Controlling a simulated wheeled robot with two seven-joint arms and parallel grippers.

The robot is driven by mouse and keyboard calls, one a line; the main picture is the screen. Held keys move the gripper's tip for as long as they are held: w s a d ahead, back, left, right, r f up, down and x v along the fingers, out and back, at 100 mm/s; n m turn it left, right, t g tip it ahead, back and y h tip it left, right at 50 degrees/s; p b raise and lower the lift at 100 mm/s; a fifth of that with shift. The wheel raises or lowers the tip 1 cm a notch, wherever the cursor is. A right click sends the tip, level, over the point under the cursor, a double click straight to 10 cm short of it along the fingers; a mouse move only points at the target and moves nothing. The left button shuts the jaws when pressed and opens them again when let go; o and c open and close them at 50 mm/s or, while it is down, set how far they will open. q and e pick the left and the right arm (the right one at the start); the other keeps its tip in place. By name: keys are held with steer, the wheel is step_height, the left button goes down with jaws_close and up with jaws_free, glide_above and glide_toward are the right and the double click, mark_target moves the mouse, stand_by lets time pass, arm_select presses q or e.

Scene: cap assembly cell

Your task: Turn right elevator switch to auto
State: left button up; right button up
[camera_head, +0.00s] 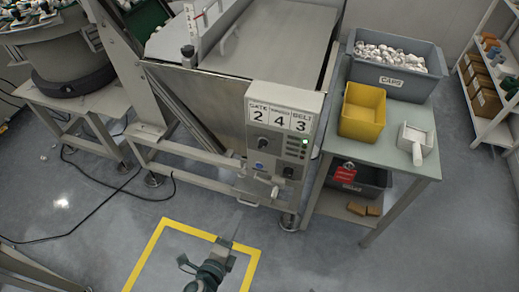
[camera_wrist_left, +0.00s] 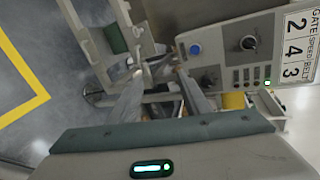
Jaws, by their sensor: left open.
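A grey control panel (camera_head: 256,128) stands on the front of the elevator machine, labelled GATE, SPEED and BELT with 2, 4 and 3. It has a dark rotary knob (camera_head: 262,143) at its upper left and another dark knob (camera_head: 288,171) lower right. A knob (camera_wrist_left: 248,43) also shows on the panel in the left wrist view. Which knob is the elevator switch, and its setting, are too small to read. My left gripper (camera_head: 234,232) is below and in front of the panel, apart from it. Its fingers (camera_wrist_left: 162,76) are open and empty in the left wrist view. My right gripper is out of view.
A blue button (camera_head: 259,165) and a lit green lamp (camera_head: 304,142) are on the panel. A pale handle (camera_head: 274,192) juts out beneath it. Right of it, a table (camera_head: 390,150) holds a yellow bin (camera_head: 363,110) and a grey caps bin (camera_head: 398,85).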

mark_target(261, 147)
arm_select(q)
step_height(261, 147, up, 16)
steer(key=d+m+t+h, duration=0.1)
steer(key=d+m+t, duration=0.1)
steer(key=m, duration=0.5)
steer(key=shift+s+r+t, duration=0.2)
steer(key=shift+r+t, duration=0.05)
steer(key=shift+t, duration=0.55)
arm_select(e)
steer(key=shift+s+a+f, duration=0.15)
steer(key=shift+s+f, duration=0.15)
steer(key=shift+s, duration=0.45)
arm_select(q)
steer(key=shift+d, duration=0.1)
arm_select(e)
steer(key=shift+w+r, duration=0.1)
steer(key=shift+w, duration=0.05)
arm_select(q)
steer(key=shift+w, duration=0.2)
